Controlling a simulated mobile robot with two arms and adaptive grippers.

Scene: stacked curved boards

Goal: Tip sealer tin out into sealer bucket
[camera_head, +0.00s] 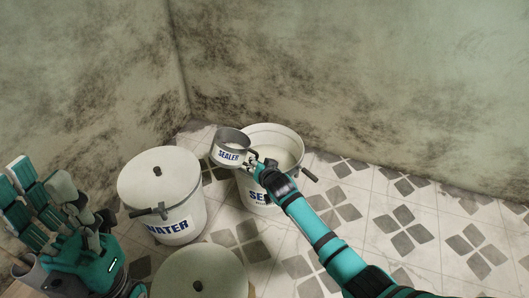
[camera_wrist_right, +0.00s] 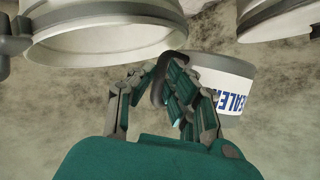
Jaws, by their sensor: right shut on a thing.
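The sealer tin (camera_head: 228,156) is a small grey-white pot with a blue SEALER label. In the head view it is close to upright, mouth up, by the left rim of the sealer bucket (camera_head: 289,136). My right gripper (camera_head: 261,168) is shut on the tin's dark handle. In the right wrist view the gripper (camera_wrist_right: 165,85) grips this handle beside the tin (camera_wrist_right: 225,95). The bucket is white, open and pale inside; its front is partly hidden by my right arm. Whether the tin touches it I cannot tell. My left gripper (camera_head: 60,205) is open, fingers spread, at the lower left.
A lidded WATER bucket (camera_head: 175,215) stands left of the sealer bucket. Another round lid (camera_head: 205,275) is at the bottom edge. Stained walls (camera_head: 350,90) close off the back. The tiled floor (camera_head: 400,215) at right is clear.

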